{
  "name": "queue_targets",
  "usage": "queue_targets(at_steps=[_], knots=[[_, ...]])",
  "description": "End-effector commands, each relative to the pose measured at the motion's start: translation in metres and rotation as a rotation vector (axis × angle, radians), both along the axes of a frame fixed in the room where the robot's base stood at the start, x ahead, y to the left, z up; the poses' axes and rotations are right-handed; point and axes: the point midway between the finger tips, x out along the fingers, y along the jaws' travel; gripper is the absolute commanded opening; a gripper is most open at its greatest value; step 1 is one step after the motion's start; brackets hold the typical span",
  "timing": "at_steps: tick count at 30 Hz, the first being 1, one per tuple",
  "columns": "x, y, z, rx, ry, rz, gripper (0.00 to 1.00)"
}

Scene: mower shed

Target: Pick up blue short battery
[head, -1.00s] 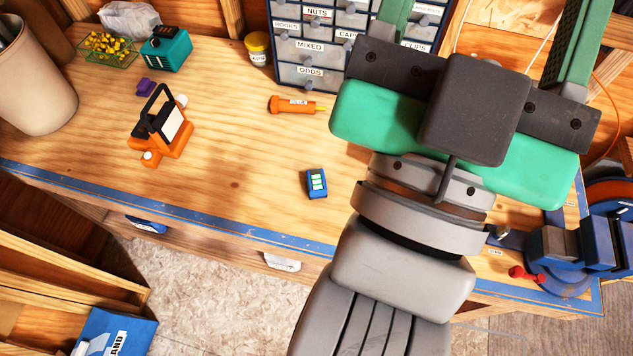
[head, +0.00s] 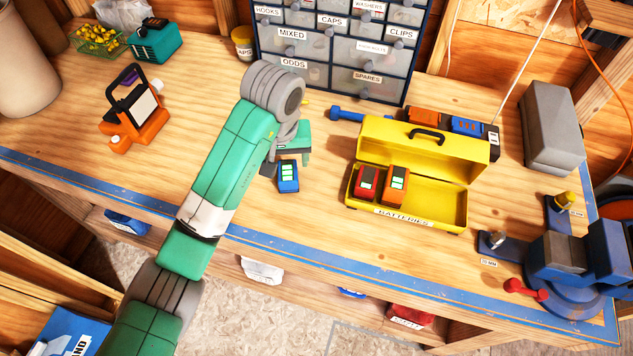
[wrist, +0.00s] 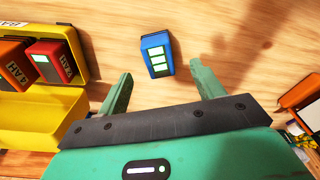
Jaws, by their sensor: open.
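The blue short battery (head: 288,176) lies on the wooden bench, left of the yellow box, with its white and green label facing up. It also shows in the wrist view (wrist: 157,54), just beyond my fingertips and between their lines. My gripper (wrist: 160,74) is open, with nothing between its green fingers. In the head view my gripper (head: 290,150) is over the bench right by the battery, partly hidden behind my wrist. I cannot tell its exact height above the bench.
A yellow box (head: 408,219) labelled BATTERIES holds a red and an orange battery close on the right. Behind it is a black rack (head: 492,138) with orange and blue packs. A blue-handled tool (head: 347,114) lies behind. An orange lamp-like device (head: 140,125) stands at left.

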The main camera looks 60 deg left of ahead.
Motion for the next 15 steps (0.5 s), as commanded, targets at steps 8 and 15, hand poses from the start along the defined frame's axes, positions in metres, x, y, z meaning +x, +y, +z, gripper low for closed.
queue_targets(at_steps=[8, 15], knots=[[0.004, 0.003, -0.029, 0.0, -0.004, -0.004, 0.67], [0.009, 0.011, -0.047, 0.002, -0.003, -0.003, 0.67]])
